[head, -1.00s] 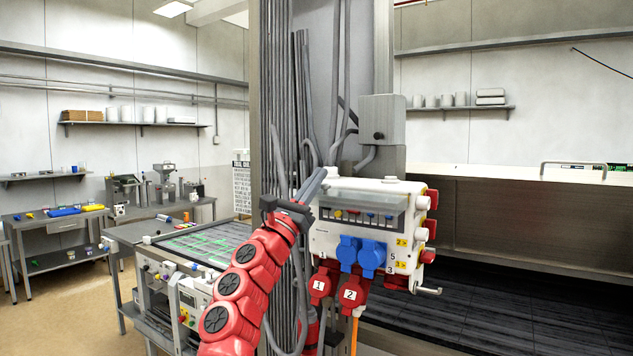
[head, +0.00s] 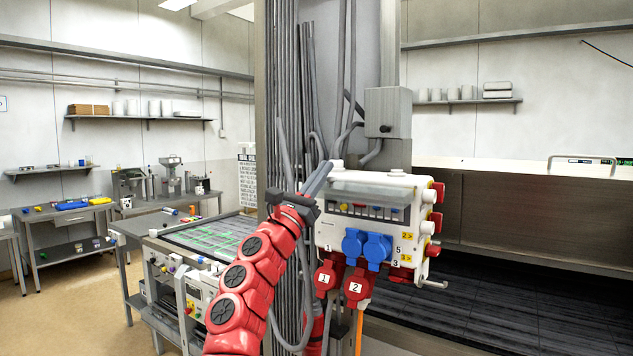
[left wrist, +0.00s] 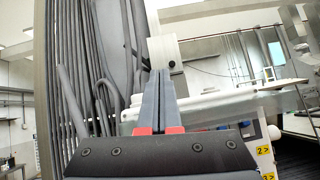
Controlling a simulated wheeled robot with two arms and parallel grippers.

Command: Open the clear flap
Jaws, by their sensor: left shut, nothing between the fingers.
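The clear flap (head: 372,194) is on the upper front of a white socket box (head: 328,233) mounted on the column. A row of small coloured switches shows through or under it; whether the flap is raised at all I cannot tell. My left gripper (head: 326,168) is at the box's upper left corner, its fingers pointing up and to the right. In the left wrist view the fingers (left wrist: 158,75) are together with nothing between them, in front of the box's pale upper part (left wrist: 215,100). Contact with the flap cannot be made out. My right gripper is not in view.
Blue sockets (head: 366,246) and red plugs (head: 357,287) stick out below the flap. A grey junction box (head: 388,112) sits above. Vertical pipes and cables (head: 284,90) run close to the left. A bench with a green-lit panel (head: 212,236) stands left.

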